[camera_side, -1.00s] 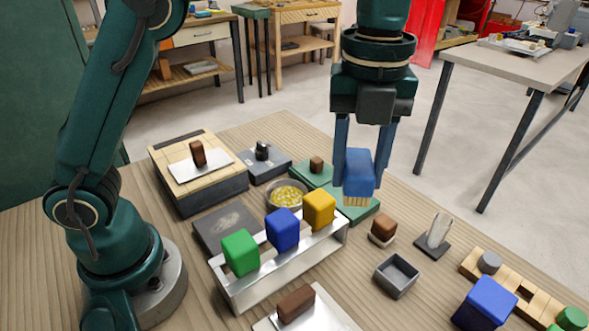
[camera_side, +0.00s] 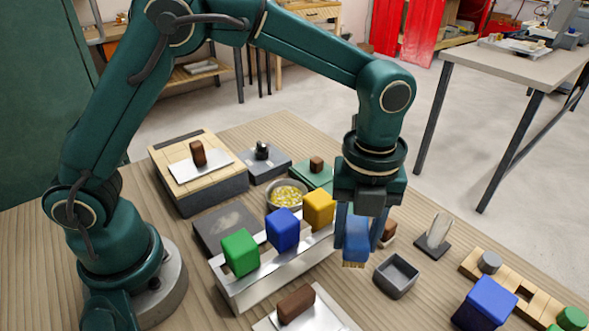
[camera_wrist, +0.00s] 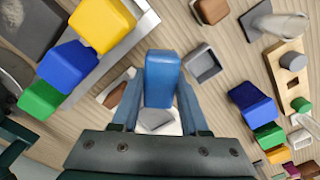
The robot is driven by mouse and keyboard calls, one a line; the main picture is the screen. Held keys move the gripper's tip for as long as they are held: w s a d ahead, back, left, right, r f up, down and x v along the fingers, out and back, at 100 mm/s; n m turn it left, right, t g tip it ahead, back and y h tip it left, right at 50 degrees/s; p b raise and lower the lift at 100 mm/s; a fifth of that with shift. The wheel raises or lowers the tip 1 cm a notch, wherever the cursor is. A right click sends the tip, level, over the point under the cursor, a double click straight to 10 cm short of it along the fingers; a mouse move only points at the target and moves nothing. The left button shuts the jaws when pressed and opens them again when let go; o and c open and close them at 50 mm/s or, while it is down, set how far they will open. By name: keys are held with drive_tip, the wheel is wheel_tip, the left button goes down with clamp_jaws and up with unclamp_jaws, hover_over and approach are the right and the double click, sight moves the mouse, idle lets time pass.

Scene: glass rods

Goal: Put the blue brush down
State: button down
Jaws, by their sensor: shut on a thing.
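The blue brush (camera_side: 356,238) is a blue block with pale bristles on its lower end. My gripper (camera_side: 358,246) is shut on it, and one finger shows on each side. The brush hangs upright, bristles down, just right of the metal rack. A gap between bristles and table is hard to judge. In the wrist view the brush (camera_wrist: 162,78) sits between my gripper's fingers (camera_wrist: 158,108). A second, larger blue block (camera_side: 485,302) stands at the front right.
The metal rack (camera_side: 275,272) holds a green block (camera_side: 240,254), a blue block (camera_side: 283,230) and a yellow block (camera_side: 319,208). A grey open box (camera_side: 396,277) is right of the brush. A brown block (camera_side: 388,231) stands close behind it. Bare table lies between rack and box.

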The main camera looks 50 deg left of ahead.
sight(348, 275)
drive_tip(key=shift+f, duration=2.9)
drive_tip(key=shift+f, duration=0.1)
drive_tip(key=c, duration=0.7)
unclamp_jaws()
drive_tip(key=shift+f, duration=0.1)
